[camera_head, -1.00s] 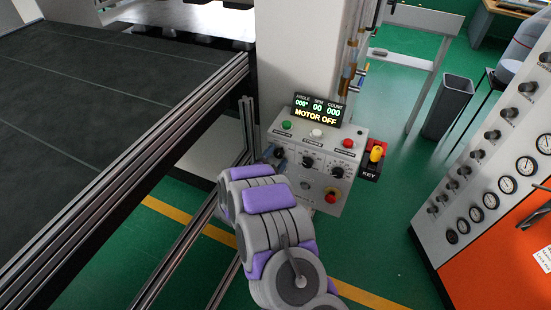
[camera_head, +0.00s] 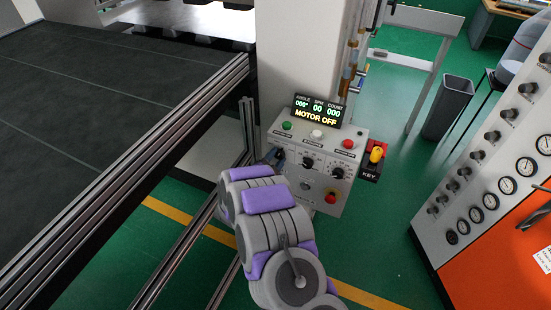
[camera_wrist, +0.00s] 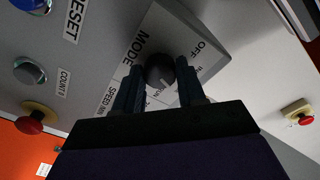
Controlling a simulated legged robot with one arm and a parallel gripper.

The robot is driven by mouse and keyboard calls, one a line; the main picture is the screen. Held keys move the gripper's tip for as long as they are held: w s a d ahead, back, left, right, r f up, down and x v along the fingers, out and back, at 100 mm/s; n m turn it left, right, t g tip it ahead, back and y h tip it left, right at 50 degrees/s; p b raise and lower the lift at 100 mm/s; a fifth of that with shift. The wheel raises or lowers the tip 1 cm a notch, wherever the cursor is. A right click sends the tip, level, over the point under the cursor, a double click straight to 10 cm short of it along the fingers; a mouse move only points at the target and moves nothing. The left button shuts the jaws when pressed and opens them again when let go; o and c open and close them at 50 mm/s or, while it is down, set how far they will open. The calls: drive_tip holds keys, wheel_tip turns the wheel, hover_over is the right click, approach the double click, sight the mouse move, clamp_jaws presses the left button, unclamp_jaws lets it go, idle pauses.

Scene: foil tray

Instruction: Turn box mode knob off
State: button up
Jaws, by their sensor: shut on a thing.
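The grey control box (camera_head: 346,194) stands against the white column, and its display reads MOTOR OFF. The dark, round mode knob (camera_wrist: 160,70) is on its panel, beside the MODE and OFF labels in the wrist view. My gripper (camera_wrist: 160,84) has one finger on each side of the knob and is shut on it. In the head view my gripper (camera_head: 274,157) is at the left of the panel, and my arm partly covers the box there. I cannot read which label the knob points to.
Green, white and red buttons, other knobs and a red emergency stop (camera_head: 331,196) are on the same panel. A key unit (camera_head: 372,160) juts out on the right. A dark table with metal rails (camera_head: 130,170) lies left, and an orange gauge cabinet (camera_head: 500,250) right.

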drive_tip(key=n+p, duration=0.3)
drive_tip(key=n, duration=0.1)
drive_tip(key=shift+r, duration=0.1)
drive_tip(key=n+p, duration=0.3)
drive_tip(key=n, duration=0.1)
drive_tip(key=shift+n, duration=0.3)
drive_tip(key=n+p, duration=0.1)
drive_tip(key=n, duration=0.2)
drive_tip(key=shift+n+t+p, duration=0.3)
drive_tip(key=shift+p, duration=0.05)
drive_tip(key=shift+a+n+y+p, duration=0.15)
drive_tip(key=shift+n+p, duration=0.2)
drive_tip(key=shift+n, duration=0.6)
drive_tip(key=shift+n+y+p, duration=0.15)
drive_tip(key=shift+n+p, duration=0.15)
drive_tip(key=shift+n, duration=0.65)
